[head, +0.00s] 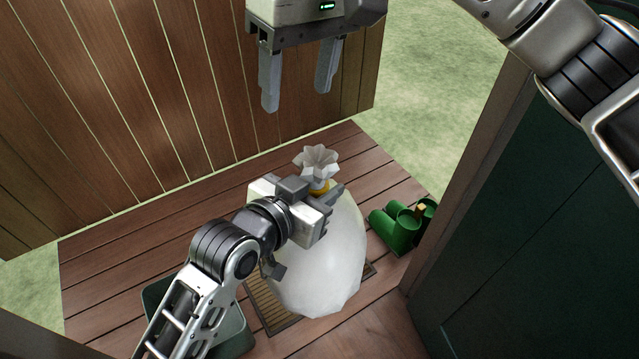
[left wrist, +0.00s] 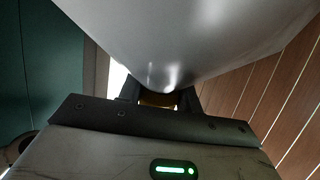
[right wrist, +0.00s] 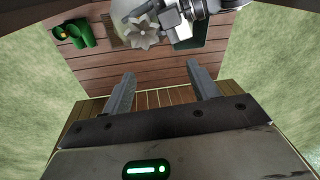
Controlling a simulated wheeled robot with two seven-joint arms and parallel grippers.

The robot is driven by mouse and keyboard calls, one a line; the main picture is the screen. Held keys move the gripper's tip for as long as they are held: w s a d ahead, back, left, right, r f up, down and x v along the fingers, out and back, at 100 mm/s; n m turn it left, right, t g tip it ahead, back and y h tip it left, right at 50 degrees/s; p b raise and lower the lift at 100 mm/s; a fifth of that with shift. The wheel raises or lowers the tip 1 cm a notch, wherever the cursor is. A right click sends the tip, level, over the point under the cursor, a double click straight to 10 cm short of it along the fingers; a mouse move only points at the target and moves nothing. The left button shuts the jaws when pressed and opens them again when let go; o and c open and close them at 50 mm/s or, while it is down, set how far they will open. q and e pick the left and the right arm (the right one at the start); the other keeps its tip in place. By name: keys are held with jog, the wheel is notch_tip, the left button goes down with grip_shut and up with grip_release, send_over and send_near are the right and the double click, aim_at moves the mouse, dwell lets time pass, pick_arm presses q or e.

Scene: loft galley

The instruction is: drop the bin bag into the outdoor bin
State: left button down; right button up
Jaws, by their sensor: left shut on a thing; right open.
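The white bin bag (head: 325,260) has a gathered, flared top and a yellow tie at its neck. My left gripper (head: 322,198) is shut on the bag at its neck, just under the flared top. The bag fills the upper left wrist view (left wrist: 190,35), and its top shows in the right wrist view (right wrist: 142,32). It hangs over or rests on a doormat; I cannot tell which. My right gripper (head: 296,80) is open and empty, beyond and above the bag. I cannot clearly identify the outdoor bin; a grey-green container (head: 232,340) is partly hidden behind my left arm.
A brown slatted doormat (head: 268,303) lies under the bag on the wooden deck (head: 120,255). Green boots (head: 396,230) stand to the right. A plank wall (head: 130,90) borders the deck at the back, and a dark green panel (head: 540,220) stands at right. Grass lies beyond.

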pick_arm(q)
jog(key=shift+r, duration=0.1)
pick_arm(e)
jog(key=w+a+f+t+y, duration=0.5)
jog(key=w+a+f+y, duration=0.1)
jog(key=w+y, duration=0.45)
jog(key=w+d+f+m+t+h, duration=0.1)
jog(key=d+f+m+t+h, duration=0.15)
jog(key=d+f+t, duration=0.55)
jog(key=w+d+f+m+t+h, duration=0.1)
jog(key=d+f+m+t+h, duration=0.2)
jog(key=d+f, duration=0.65)
jog(key=s+d+f+n+h, duration=0.1)
jog(key=s+d+f+h, duration=0.3)
jog(key=s+d, duration=0.4)
jog(key=s+a+f+g, duration=0.2)
jog(key=s, duration=0.6)
jog(key=s+a+f+g, duration=0.3)
jog(key=s, duration=0.6)
jog(key=shift+a+f+m+y, duration=0.2)
jog(key=shift+m+y, duration=0.1)
jog(key=shift+m, duration=0.15)
